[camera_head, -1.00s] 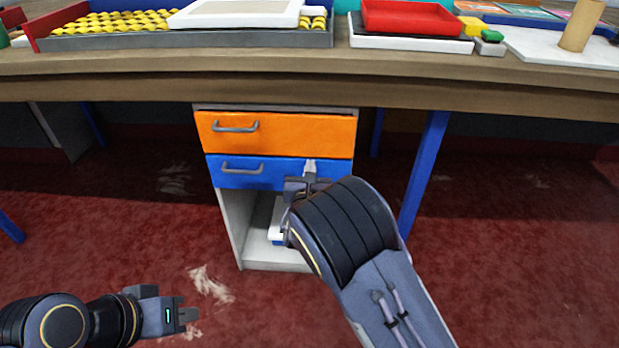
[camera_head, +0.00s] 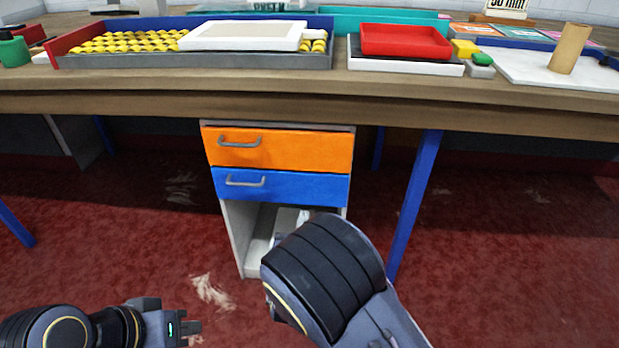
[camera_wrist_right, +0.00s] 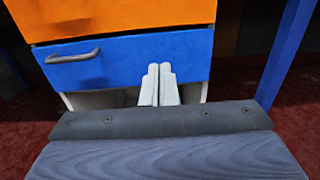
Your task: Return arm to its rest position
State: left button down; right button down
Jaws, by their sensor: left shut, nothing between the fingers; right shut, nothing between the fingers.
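My right arm (camera_head: 325,270) reaches in from the bottom of the head view, in front of the drawer unit under the table. Its wrist hides most of the right gripper there. In the right wrist view my right gripper (camera_wrist_right: 160,72) is shut and empty, its two pale fingers together in front of the blue drawer (camera_wrist_right: 130,62). My left gripper (camera_head: 190,328) is low at the left of the head view, over the red carpet, shut and empty.
The orange drawer (camera_head: 280,148) and the blue drawer (camera_head: 280,185) are shut, above an open compartment (camera_head: 258,240). A blue table leg (camera_head: 413,205) stands right of the unit. The tabletop (camera_head: 200,80) carries trays. The carpet (camera_head: 520,260) at right is clear.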

jog(key=s+d+r+m+g+h, duration=0.15)
jog(key=d+m+g+h, duration=0.25)
jog(key=d+m, duration=0.55)
jog(key=s+d+r+m+g+h, duration=0.1)
jog(key=s+d+m+g+h, duration=0.35)
jog(key=d, duration=0.85)
jog(key=s+d+m+g+y, duration=0.4)
jog(key=s+d+m+g, duration=0.3)
jog(key=s+d+m, duration=0.3)
jog(key=s+a+m+y, duration=0.3)
jog(key=s+m+y, duration=0.2)
jog(key=s+m, duration=0.3)
jog(key=s+a+r+m+t+y, duration=0.3)
jog(key=s+a+r+m+y, duration=0.1)
jog(key=s+m, duration=0.1)
notch_tip(320, 180, up, 33)
jog(key=p, duration=3.2)
jog(key=shift+s+a, duration=0.2)
jog(key=shift+a, duration=0.1)
